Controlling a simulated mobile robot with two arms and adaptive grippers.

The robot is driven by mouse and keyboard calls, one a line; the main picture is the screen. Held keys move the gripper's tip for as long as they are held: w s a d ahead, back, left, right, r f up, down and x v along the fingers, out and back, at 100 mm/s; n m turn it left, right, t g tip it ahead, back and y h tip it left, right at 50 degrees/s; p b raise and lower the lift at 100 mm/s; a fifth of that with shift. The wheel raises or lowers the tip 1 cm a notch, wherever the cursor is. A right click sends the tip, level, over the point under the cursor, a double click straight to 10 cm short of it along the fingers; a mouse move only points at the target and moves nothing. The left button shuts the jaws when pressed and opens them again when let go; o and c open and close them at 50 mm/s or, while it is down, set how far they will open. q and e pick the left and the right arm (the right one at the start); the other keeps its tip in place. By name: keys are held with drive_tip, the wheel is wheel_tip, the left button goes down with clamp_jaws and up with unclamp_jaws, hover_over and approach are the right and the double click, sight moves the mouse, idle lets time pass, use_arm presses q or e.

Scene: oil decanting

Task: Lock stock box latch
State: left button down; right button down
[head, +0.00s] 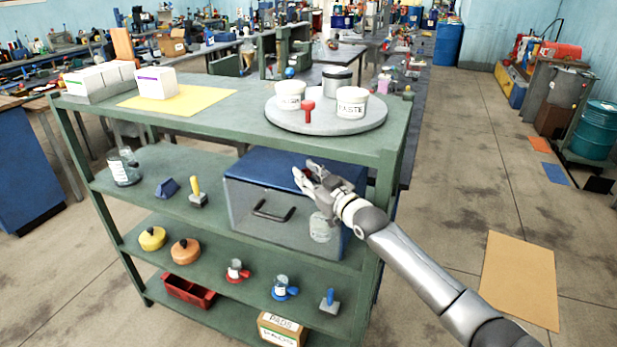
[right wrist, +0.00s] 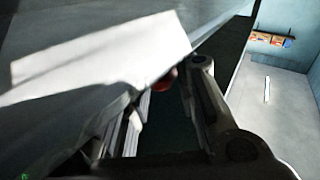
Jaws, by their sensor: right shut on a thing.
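The stock box (head: 245,205) is a grey box with a blue lid (head: 262,167) and a dark front handle (head: 272,213). It sits on the upper inner shelf of the green rack, with its lid down. My right gripper (head: 304,174) is at the upper right of the box front, by the lid edge. It is shut on the latch, which its fingers mostly hide in the head view. In the right wrist view, a small red part (right wrist: 166,80) shows between the fingers, under a large pale surface. Whether the latch is fastened cannot be told. My left gripper is out of view.
Small tools and tins stand on the shelves left of and below the box. The floor right of the rack is mostly clear.

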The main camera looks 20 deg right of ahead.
drive_tip(key=c, duration=1.6)
unclamp_jaws()
drive_tip(key=shift+a+r, duration=0.1)
drive_tip(key=shift+r, duration=0.15)
drive_tip(key=o, duration=0.5)
drive_tip(key=shift+s, duration=0.15)
drive_tip(key=shift+c, duration=0.2)
drive_tip(key=shift+f, duration=0.2)
drive_tip(key=shift+s+f, duration=0.1)
drive_tip(key=shift+s, duration=0.05)
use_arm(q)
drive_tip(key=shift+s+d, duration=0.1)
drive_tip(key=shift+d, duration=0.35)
use_arm(e)
drive_tip(key=v, duration=1.1)
drive_tip(key=shift+s, duration=0.35)
